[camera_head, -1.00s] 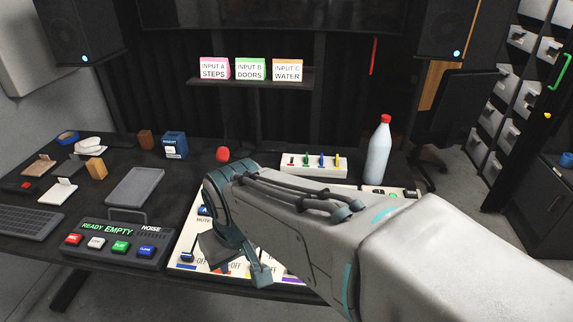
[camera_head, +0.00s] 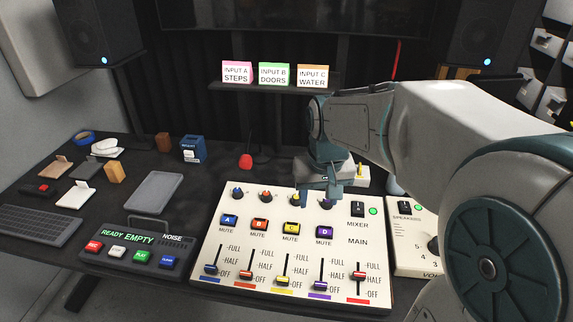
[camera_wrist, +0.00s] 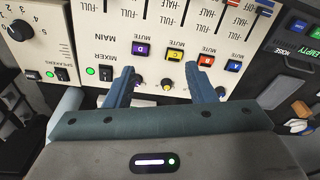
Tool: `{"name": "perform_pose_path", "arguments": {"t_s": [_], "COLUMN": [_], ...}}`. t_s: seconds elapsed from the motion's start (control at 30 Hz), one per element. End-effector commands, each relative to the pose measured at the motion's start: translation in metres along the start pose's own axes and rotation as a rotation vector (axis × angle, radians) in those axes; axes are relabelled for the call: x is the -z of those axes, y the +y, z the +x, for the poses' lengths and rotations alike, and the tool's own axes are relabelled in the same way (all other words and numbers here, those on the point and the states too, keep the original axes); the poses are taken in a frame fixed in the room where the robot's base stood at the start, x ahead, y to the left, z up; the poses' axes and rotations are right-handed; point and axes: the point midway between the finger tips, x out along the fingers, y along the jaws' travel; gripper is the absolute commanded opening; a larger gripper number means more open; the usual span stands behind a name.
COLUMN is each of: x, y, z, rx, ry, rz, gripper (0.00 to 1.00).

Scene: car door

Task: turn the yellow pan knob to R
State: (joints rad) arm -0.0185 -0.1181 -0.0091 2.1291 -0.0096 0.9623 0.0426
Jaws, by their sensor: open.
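The yellow pan knob (camera_wrist: 167,85) is small and round, with a dark body and a yellow cap. It sits on the cream mixer panel (camera_wrist: 110,20), in line with the yellow C mute button (camera_wrist: 175,55). In the wrist view it lies between the two blue-grey fingers of my gripper (camera_wrist: 160,70), which are open and hold nothing. The knob's pointer direction and any L or R marks are too small to read.
The blue knob (camera_head: 238,194) and red knob (camera_head: 265,197) are left of my gripper in the head view. Mute buttons and faders lie in front. A speakers panel (camera_head: 405,225) stands at right.

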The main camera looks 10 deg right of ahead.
Motion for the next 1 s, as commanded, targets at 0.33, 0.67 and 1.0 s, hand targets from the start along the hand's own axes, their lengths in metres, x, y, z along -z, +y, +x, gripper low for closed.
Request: {"name": "perform_pose_path", "arguments": {"t_s": [0.33, 0.67, 1.0], "x": [0.126, 0.205, 0.222], "y": [-0.004, -0.009, -0.011], "z": [0.032, 0.094, 0.125], "rx": [-0.015, -0.032, -0.038], "ry": [-0.087, -0.151, -0.171], "rz": [0.015, 0.021, 0.023], "gripper": [0.50, 0.50, 0.50]}}
